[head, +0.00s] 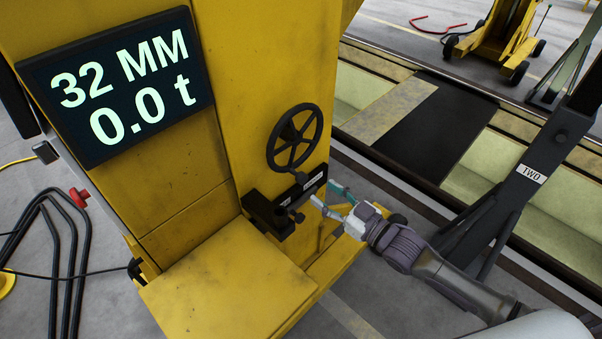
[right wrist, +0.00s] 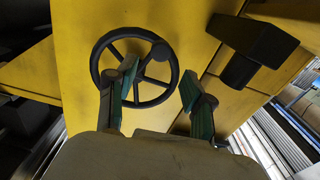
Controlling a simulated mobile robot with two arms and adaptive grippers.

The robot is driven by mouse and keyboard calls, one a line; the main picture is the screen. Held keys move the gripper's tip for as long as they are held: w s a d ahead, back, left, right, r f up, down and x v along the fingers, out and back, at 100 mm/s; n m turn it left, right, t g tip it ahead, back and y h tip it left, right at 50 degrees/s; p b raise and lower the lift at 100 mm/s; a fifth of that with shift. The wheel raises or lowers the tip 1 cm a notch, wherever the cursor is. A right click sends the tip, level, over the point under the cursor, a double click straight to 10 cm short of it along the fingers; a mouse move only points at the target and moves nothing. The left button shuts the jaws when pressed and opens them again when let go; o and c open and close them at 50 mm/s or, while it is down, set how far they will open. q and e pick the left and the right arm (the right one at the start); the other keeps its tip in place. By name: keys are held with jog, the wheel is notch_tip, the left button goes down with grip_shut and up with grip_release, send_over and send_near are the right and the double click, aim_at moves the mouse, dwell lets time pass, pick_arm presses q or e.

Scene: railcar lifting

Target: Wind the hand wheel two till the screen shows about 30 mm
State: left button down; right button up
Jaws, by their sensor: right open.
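The screen (head: 118,85) on the yellow jack column reads 32 MM and 0.0 t. The black hand wheel (head: 295,138) is mounted on the column's side face, and its knob shows at the upper right of the rim in the right wrist view (right wrist: 135,97). My right gripper (head: 328,196) is open and empty, a little below the wheel in the head view. In the right wrist view its fingers (right wrist: 156,92) are spread, with the left finger overlapping the wheel's lower part. I cannot tell whether it touches. My left gripper is not in view.
A black bracket (head: 268,212) juts out below the wheel, close to my right gripper. A yellow box (head: 228,285) stands at the column's foot. A dark post labelled TWO (head: 531,174) rises at the right. Black bent tubes (head: 68,250) stand at the left.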

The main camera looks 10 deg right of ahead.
aim_at(305, 179)
jog(key=p+x, duration=0.1)
jog(key=x, duration=0.8)
grip_shut()
